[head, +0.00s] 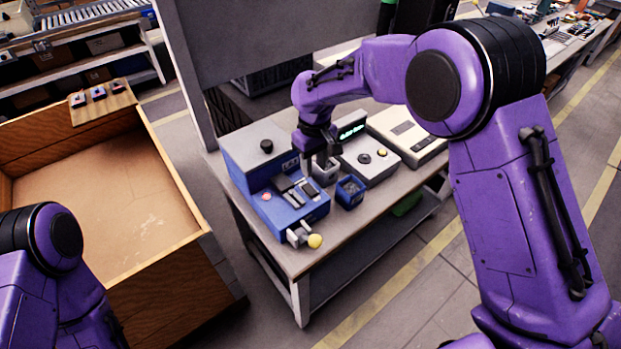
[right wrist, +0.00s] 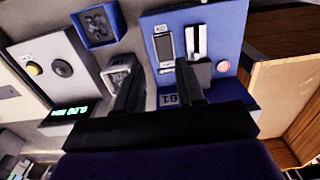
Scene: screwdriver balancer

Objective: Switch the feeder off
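The feeder appears to be the blue machine (head: 248,150) on the table, with a black knob (head: 266,146) on its raised back part. Its lower deck holds dark and pale panels and a pink-red round button (head: 267,196); the button also shows in the right wrist view (right wrist: 222,66). A small marked element (right wrist: 169,99) shows near the fingers; I cannot tell whether it is a switch or a label. My right gripper (head: 320,160) is over the feeder's right side, its fingers (right wrist: 159,80) apart with nothing visible between them. My left gripper is out of view.
A blue bin (head: 350,192) and a grey bin (head: 325,172) stand right of the feeder. A grey device with a green display (head: 351,131) is behind them. A yellow ball-ended part (head: 314,241) sits at the front edge. A wooden crate (head: 170,255) stands left.

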